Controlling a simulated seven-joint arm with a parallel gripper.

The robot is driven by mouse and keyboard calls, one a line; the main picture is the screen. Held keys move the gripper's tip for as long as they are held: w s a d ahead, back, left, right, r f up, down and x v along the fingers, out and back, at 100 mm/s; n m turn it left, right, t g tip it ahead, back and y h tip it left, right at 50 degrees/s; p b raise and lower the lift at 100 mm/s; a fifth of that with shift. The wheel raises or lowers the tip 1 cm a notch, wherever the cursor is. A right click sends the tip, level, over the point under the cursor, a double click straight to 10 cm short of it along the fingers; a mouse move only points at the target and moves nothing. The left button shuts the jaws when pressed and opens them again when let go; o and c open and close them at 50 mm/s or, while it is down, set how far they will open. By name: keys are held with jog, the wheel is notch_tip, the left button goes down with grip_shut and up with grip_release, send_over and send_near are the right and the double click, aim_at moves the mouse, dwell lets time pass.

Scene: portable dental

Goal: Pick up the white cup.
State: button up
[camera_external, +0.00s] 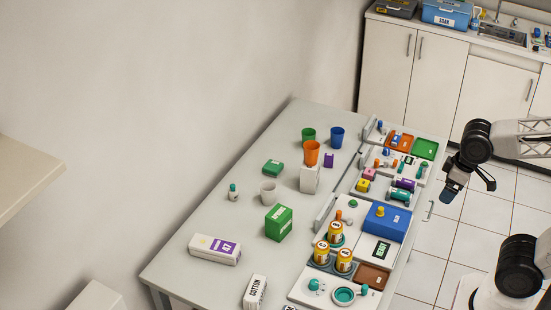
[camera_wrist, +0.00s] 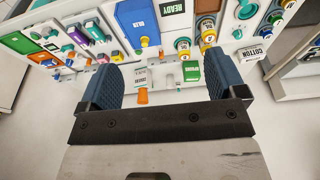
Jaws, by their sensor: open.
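The white cup (camera_external: 268,190) stands upright on the grey table, left of the middle, in the external view. A green box (camera_external: 279,222) stands just in front of it. My gripper (camera_external: 460,183) is open and empty, off the table's right side, well apart from the cup. In the wrist view my two blue fingers are spread wide with nothing between them at close range (camera_wrist: 164,82). I cannot clearly pick out the cup there among the small distant objects.
An orange cup (camera_external: 311,153) sits on a white box (camera_external: 310,180) behind the white cup. A green cup (camera_external: 308,135) and a blue cup (camera_external: 337,137) stand farther back. A small bottle (camera_external: 233,192) stands left. Crowded trays line the table's right side.

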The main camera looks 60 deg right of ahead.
jog(key=w+v, duration=0.1)
jog(key=v, duration=0.4)
jog(key=w+d+r+m+t+h, duration=0.1)
jog(key=w+d+r+t+h, duration=0.2)
jog(key=w, duration=1.2)
jog(key=w+d+r+t, duration=0.3)
jog(key=w+d+t, duration=0.15)
jog(key=w, duration=1.15)
jog(key=w+a+f+n+t+y, duration=0.1)
jog(key=w+f+n+y, duration=0.1)
jog(key=w, duration=0.8)
jog(key=w+f+n+t+y, duration=0.1)
jog(key=w+f+y, duration=0.15)
jog(key=w, duration=0.85)
jog(key=y, duration=0.1)
send_near(268, 194)
jog(key=w+d, duration=0.2)
jog(key=w, duration=0.1)
jog(key=shift+w+f, duration=0.2)
jog(key=shift+f, duration=0.2)
jog(key=shift+w, duration=0.1)
